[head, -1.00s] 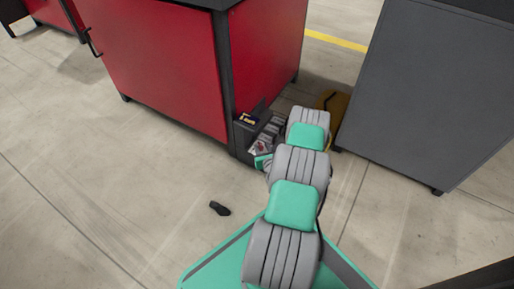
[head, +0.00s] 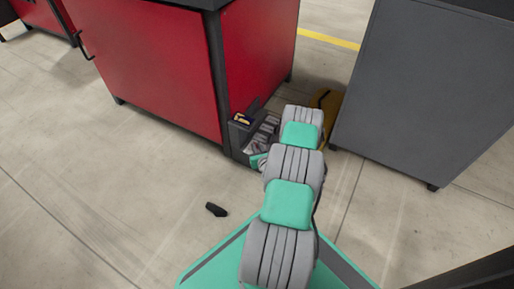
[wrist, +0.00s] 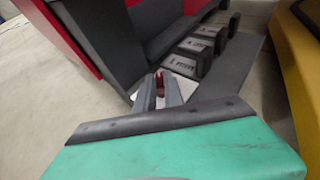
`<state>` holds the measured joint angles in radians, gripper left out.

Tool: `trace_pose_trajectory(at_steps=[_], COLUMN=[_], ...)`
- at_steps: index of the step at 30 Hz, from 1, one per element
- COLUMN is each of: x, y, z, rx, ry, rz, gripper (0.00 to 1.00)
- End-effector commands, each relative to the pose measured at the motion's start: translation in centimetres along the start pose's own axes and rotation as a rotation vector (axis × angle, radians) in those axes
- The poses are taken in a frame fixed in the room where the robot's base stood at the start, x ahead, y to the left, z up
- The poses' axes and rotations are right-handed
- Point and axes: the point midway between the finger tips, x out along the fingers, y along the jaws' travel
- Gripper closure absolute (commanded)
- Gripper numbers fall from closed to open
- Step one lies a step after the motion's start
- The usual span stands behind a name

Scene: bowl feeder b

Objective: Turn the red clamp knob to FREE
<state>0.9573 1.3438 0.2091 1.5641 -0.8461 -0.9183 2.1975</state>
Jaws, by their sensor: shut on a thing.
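The red clamp knob (wrist: 160,77) shows as a small red piece between the fingertips of my gripper (wrist: 159,91) in the wrist view. The grey fingers are shut on it, one on each side, and hide most of it. A pale plate (wrist: 184,92) lies by the fingers. I cannot read any FREE mark or the knob's angle. In the head view my arm reaches to a dark unit (head: 241,138) at the red cabinet's foot, and the gripper and knob cannot be made out there.
Several dark blocks with pale labels (wrist: 186,61) stand in a row just beyond the knob. A red cabinet (head: 150,65) is at left, a grey cabinet (head: 425,95) at right, and a yellow-brown object (head: 326,103) between them. A small black item (head: 216,209) lies on open floor.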

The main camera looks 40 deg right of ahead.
Motion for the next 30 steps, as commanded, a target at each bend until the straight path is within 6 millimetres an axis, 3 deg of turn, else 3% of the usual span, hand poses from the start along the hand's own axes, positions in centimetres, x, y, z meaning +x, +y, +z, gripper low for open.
trace_pose_trajectory(at_steps=[14, 30], x=[0.0, 0.3], y=[-0.4, -1.2], z=[0.0, 0.1], rx=[-0.028, -0.194], ry=[-0.001, -0.002], rz=[0.067, 0.454], gripper=[1.00, 1.00])
